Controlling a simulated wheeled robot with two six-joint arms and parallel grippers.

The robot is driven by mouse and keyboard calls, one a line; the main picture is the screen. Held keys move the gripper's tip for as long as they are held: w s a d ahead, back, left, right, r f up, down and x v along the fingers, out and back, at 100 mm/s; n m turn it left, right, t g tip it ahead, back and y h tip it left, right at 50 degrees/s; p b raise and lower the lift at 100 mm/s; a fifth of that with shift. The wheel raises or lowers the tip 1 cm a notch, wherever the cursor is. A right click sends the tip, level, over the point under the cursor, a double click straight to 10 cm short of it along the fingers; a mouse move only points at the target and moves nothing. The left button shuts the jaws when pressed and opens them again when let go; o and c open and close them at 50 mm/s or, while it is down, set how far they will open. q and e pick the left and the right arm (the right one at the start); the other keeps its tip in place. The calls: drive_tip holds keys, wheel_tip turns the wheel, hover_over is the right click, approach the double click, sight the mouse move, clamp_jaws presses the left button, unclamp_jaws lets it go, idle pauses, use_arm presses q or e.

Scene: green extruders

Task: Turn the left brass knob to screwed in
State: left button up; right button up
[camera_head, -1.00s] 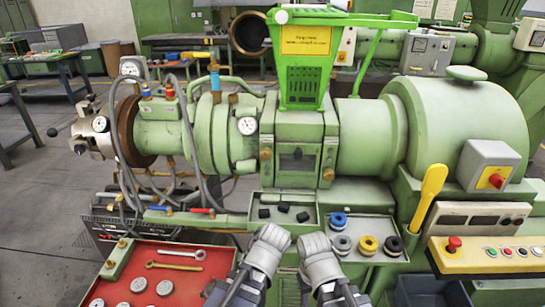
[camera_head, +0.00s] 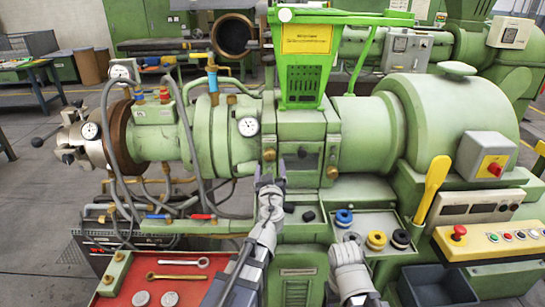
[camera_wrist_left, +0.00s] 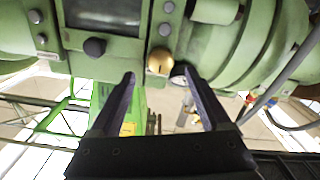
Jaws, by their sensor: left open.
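The left brass knob (camera_head: 269,155) sits on the left edge of the green front block, beside a dark panel (camera_head: 290,161). It shows as a round brass knob in the left wrist view (camera_wrist_left: 159,61). My left gripper (camera_head: 270,171) is open just below the knob. In the wrist view its dark fingers (camera_wrist_left: 159,76) are spread with the knob between and slightly beyond their tips, with no visible contact. A second brass knob (camera_head: 333,172) is on the block's right edge. My right gripper (camera_head: 347,250) is low at the centre right; its fingers cannot be made out.
A tray of coloured rings (camera_head: 376,241) lies beside my right arm. A yellow lever (camera_head: 432,185) stands further right. A red tray (camera_head: 130,294) with wrenches lies at the lower left. A pressure gauge (camera_head: 248,126) and hoses are left of the knob.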

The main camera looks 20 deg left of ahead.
sight(270, 157)
use_arm(q)
drive_tip(key=x, duration=0.7)
drive_tip(key=shift+w+a+f, duration=0.1)
drive_tip(key=shift+w+a, duration=0.05)
drive_tip(key=shift+w, duration=0.25)
clamp_jaws()
idle(0.3)
